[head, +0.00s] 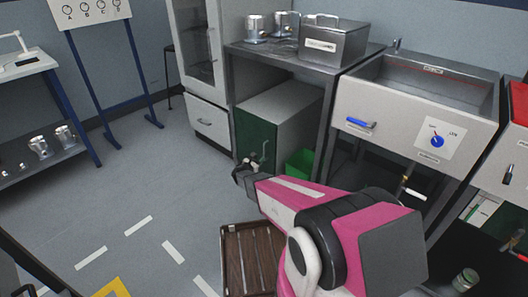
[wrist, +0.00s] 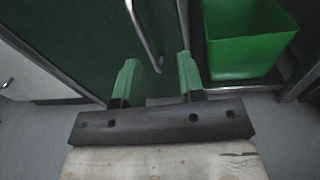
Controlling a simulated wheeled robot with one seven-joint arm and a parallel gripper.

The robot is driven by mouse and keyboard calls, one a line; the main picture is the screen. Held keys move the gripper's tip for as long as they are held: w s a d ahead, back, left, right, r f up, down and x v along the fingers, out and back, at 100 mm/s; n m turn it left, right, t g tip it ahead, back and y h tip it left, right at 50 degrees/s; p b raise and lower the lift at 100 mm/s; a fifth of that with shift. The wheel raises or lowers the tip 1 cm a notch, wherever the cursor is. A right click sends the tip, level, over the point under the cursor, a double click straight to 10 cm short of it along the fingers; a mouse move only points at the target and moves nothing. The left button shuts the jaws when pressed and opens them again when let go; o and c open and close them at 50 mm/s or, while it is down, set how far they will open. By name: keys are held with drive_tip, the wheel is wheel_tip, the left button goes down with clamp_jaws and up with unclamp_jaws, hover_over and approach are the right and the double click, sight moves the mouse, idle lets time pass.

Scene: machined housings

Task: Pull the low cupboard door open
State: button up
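The low cupboard (head: 290,108) is a grey box with a dark green door (head: 243,128), standing under the metal bench. The door looks shut in the head view. Its silver bar handle (head: 264,151) runs upright near the door's right edge. In the wrist view the handle (wrist: 143,35) comes down from the top, its lower end in line with the gap between my fingers. My gripper (wrist: 157,68) has two green fingers spread apart with nothing between them. It is in front of the door, close to the handle; I cannot tell any contact. In the head view my gripper (head: 243,174) is small and partly hidden by my arm.
A green bin (head: 300,163) stands just right of the cupboard, also in the wrist view (wrist: 245,40). A white drawer cabinet (head: 209,123) is to the left. A brown slatted crate (head: 250,258) lies on the floor near my arm. Floor left of the cupboard is clear.

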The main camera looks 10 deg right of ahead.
drive_tip(key=w+d, duration=0.1)
drive_tip(key=w, duration=0.2)
drive_tip(key=w+d+f+n+t, duration=0.1)
drive_tip(key=w+d, duration=0.1)
drive_tip(key=w, duration=0.1)
drive_tip(key=w+d+n, duration=0.1)
drive_tip(key=w+d, duration=0.1)
drive_tip(key=w, duration=0.1)
drive_tip(key=shift+w+d+f+y, duration=0.15)
drive_tip(key=shift+w+f+y, duration=0.1)
drive_tip(key=shift+y, duration=0.15)
clamp_jaws()
